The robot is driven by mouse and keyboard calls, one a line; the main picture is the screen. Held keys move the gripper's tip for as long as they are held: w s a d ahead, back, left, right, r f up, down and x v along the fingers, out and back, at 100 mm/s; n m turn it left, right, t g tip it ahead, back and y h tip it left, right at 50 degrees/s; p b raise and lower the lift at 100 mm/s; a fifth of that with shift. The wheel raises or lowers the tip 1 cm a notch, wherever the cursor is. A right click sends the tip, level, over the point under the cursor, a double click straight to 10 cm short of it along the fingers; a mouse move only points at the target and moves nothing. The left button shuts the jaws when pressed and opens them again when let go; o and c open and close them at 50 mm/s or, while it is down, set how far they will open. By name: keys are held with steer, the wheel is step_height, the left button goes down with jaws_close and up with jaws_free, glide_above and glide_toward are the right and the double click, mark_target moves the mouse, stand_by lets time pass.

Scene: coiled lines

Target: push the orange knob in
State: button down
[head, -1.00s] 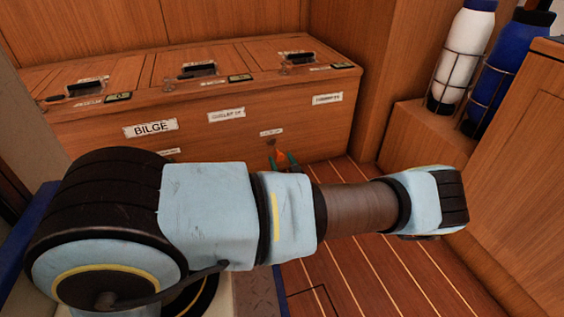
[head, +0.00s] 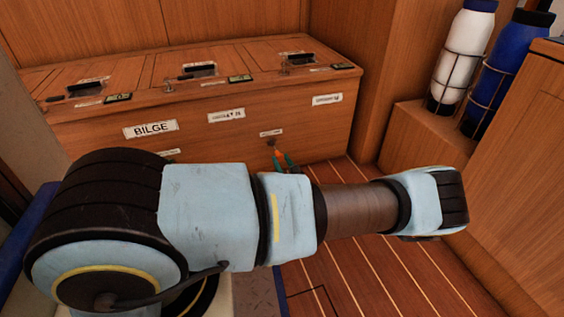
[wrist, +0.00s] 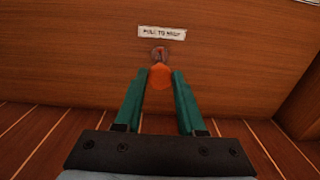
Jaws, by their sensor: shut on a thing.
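The orange knob (wrist: 160,76) sticks out from the wooden front of the locker on a short stem, under a small white label (wrist: 161,33). My gripper (wrist: 160,77) has its two teal fingers on either side of the knob, shut on it. In the head view the gripper (head: 279,157) shows small behind my arm, at the locker front below the small label.
The locker (head: 220,130) has a BILGE label (head: 150,129), and lids with latches on top. A white bottle (head: 462,55) and a blue bottle (head: 505,72) stand in racks at right. The striped floor (head: 350,275) is clear.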

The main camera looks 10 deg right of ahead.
mark_target(276, 151)
steer(key=shift+a, duration=0.1)
stand_by(0.6)
steer(key=w+p, duration=0.2)
steer(key=w, duration=0.1)
steer(key=w+p, duration=0.1)
steer(key=w, duration=0.1)
steer(key=shift+a+r+p, duration=0.15)
steer(key=shift+a+p, duration=0.15)
steer(key=shift+w, duration=0.45)
steer(key=c, duration=0.5)
jaws_free()
